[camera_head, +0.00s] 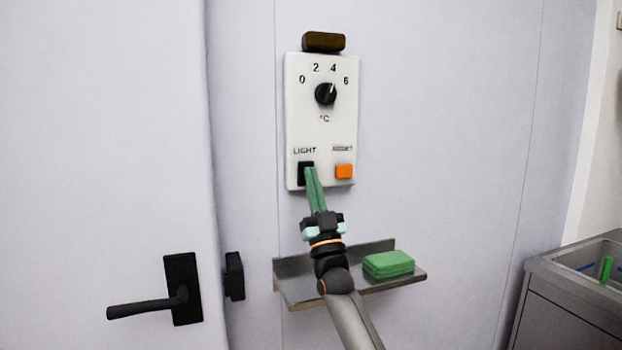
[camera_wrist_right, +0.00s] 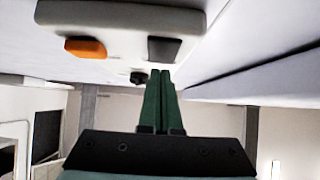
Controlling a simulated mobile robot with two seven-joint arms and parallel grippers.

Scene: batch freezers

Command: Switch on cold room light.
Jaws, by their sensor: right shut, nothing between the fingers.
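The white control panel (camera_head: 320,120) is on the wall, with a black temperature knob (camera_head: 325,94) above. At its lower left, under the label LIGHT, is the black light switch (camera_head: 304,172), partly covered by my fingertips. My right gripper (camera_head: 310,172) is shut and empty, its green fingers pointing up at the switch. In the right wrist view the panel (camera_wrist_right: 120,22) is upside down, and the switch (camera_wrist_right: 164,50) lies just beyond the fingertips (camera_wrist_right: 160,74). I cannot tell whether they touch it. The left gripper is not in view.
An orange button (camera_head: 344,171) sits right of the switch. A dark lamp block (camera_head: 323,42) is above the panel. Below is a metal shelf (camera_head: 300,290) with green pads (camera_head: 388,264). A door handle (camera_head: 150,306) is at left, a sink unit (camera_head: 570,310) at right.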

